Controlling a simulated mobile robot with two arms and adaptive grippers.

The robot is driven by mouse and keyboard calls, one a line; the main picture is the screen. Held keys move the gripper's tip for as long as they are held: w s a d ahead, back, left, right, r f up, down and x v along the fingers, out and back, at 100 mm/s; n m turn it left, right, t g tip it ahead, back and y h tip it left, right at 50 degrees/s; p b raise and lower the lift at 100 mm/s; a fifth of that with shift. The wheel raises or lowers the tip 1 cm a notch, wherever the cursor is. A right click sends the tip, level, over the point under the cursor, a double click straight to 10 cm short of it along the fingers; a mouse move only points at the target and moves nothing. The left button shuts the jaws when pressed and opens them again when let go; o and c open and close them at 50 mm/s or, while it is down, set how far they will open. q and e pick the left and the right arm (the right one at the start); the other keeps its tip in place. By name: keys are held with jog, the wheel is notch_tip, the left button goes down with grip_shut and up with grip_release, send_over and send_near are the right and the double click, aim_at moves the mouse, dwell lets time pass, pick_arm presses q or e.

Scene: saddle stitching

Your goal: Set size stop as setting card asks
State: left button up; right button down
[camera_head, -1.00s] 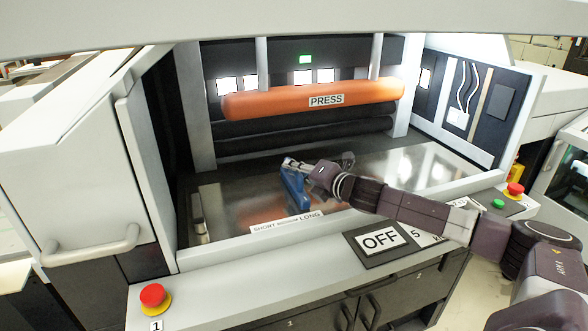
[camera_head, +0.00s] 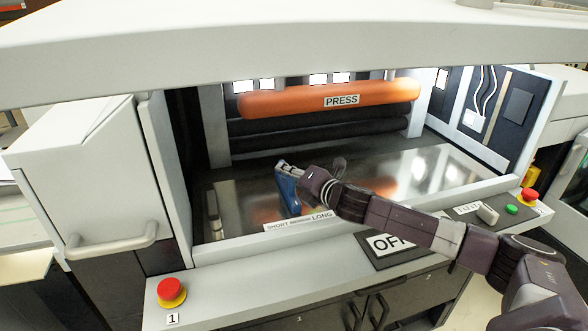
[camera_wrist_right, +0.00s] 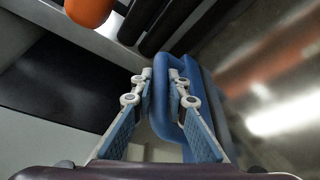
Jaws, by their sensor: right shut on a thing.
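The blue size stop (camera_head: 288,190) stands upright on the shiny metal bed (camera_head: 395,172), just behind the SHORT–MEDIUM–LONG scale label (camera_head: 297,222). Its front foot is near the middle word, well left of LONG. My right gripper (camera_head: 290,169) reaches in from the right and is shut on the top of the stop. In the right wrist view the two fingers (camera_wrist_right: 161,88) hold the blue stop (camera_wrist_right: 205,105) between their tips. A small white plate with print (camera_head: 467,209) lies on the right of the front ledge; its text is too small to read. My left gripper is not in view.
The orange PRESS roller (camera_head: 335,98) spans the back above black rollers. An OFF sign (camera_head: 388,244) is partly covered by my right arm. Red buttons stand on the ledge at left (camera_head: 171,290) and right (camera_head: 530,196), with a green button (camera_head: 511,210).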

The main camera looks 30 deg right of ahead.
jog(key=c, duration=2.2)
grip_release()
jog(key=shift+o, duration=0.2)
jog(key=v, duration=0.8)
jog(key=shift+s, duration=0.35)
jog(key=shift+d+v, duration=0.2)
jog(key=shift+v, duration=0.75)
jog(key=shift+s+a+r, duration=0.1)
jog(key=shift+s+r, duration=0.15)
jog(key=shift+s, duration=0.4)
